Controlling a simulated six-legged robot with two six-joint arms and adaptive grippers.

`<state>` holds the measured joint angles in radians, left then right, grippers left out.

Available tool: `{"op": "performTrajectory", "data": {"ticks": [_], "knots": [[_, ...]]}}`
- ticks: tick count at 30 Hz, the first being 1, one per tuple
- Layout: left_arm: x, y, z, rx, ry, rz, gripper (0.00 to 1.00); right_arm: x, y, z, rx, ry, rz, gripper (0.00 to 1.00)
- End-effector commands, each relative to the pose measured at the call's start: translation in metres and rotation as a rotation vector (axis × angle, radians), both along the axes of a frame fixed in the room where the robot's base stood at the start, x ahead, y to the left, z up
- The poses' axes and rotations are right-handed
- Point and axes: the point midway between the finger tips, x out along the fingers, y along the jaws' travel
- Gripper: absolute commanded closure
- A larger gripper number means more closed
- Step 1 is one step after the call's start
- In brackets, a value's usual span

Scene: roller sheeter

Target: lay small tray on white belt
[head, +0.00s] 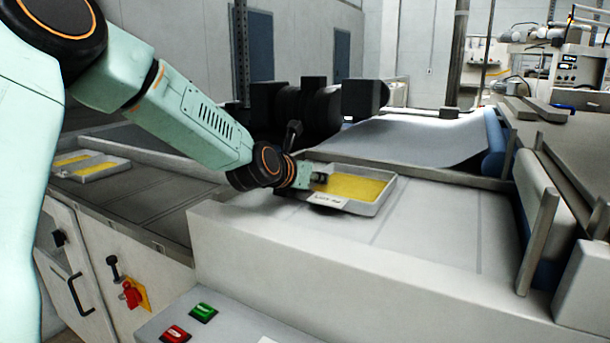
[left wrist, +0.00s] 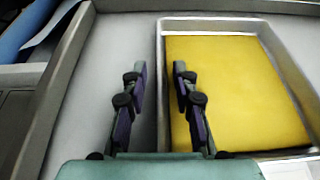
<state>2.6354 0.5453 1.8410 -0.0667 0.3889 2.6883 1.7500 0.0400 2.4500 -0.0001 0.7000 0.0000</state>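The small tray (head: 381,200) is a shallow pale metal tray with a flat yellow filling and a white label on its front side. It appears to lie flat on the white belt (head: 430,225), near the belt's left end. In the left wrist view the tray (left wrist: 222,27) fills the right side. My left gripper (head: 318,180) is at the tray's left wall. In the left wrist view my left gripper (left wrist: 160,75) has its fingers apart, one outside the wall and one over the yellow filling. The wall runs between them with gaps. My right gripper is not in view.
Another tray with yellow filling (head: 90,172) lies on the darker surface at the left. A blue roller (head: 495,143) and metal side parts (head: 540,235) stand at the belt's right end. Green and red buttons (head: 203,312) are in front. The belt right of the tray is clear.

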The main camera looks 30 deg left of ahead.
Motion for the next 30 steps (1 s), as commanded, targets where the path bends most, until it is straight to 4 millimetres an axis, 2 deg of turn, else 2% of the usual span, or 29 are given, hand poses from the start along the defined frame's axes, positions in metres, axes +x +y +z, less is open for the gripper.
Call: {"op": "performTrajectory", "data": {"ticks": [18,30], "knots": [[-0.073,-0.003,0.034,-0.009,-0.002,0.002,0.72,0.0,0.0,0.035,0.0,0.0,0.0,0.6],[-0.102,-0.003,0.046,-0.006,-0.001,0.003,0.72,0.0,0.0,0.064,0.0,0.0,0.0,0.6]]}}
